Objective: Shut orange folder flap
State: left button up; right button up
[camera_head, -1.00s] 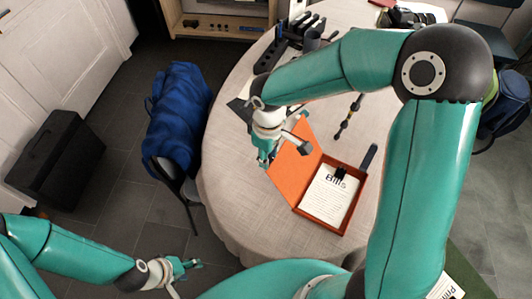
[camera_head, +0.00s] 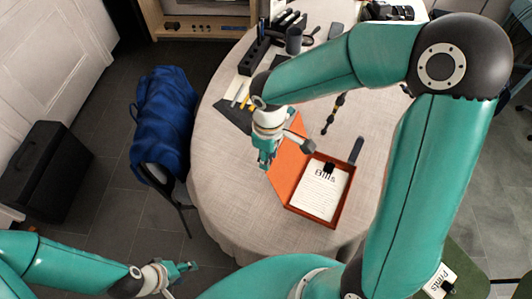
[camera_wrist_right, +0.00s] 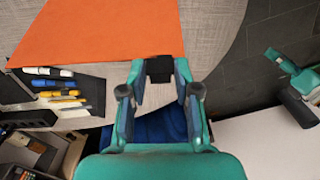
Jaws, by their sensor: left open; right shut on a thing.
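The orange folder (camera_head: 345,203) lies open on the table, with a white "Bills" sheet (camera_head: 320,197) and a black clip inside. Its orange flap (camera_head: 289,172) stands out on the left side, tilted open; it also fills the upper left of the right wrist view (camera_wrist_right: 95,30). My right gripper (camera_head: 265,163) is at the flap's outer edge. In the right wrist view its fingertips (camera_wrist_right: 160,72) are shut on a black tab (camera_wrist_right: 160,67) at that edge. My left gripper (camera_head: 188,267) is open and empty, low at the left, away from the table.
The pale table (camera_head: 222,150) has free room left of the folder. Pens (camera_wrist_right: 62,90) and a black organizer (camera_head: 256,52) lie beyond my right gripper. A dark bar (camera_head: 356,150) lies by the folder. A chair with a blue jacket (camera_head: 163,120) stands at the left.

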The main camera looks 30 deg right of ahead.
jog(key=shift+s+d, duration=0.1)
jog(key=shift+s+d+r, duration=0.25)
jog(key=shift+s+d, duration=0.15)
jog(key=shift+s, duration=0.2)
jog(key=shift+s+d+r, duration=0.2)
jog(key=shift+s+d, duration=0.2)
jog(key=shift+s, duration=0.15)
jog(key=shift+s+d+r, duration=0.1)
jog(key=shift+s+d, duration=0.3)
jog(key=shift+s, duration=0.2)
jog(key=shift+s+d+r, duration=0.1)
jog(key=shift+s+d, duration=0.3)
jog(key=shift+s, duration=0.25)
jog(key=shift+s+d+f, duration=0.1)
jog(key=shift+s+d, duration=0.75)
jog(key=shift+s, duration=0.4)
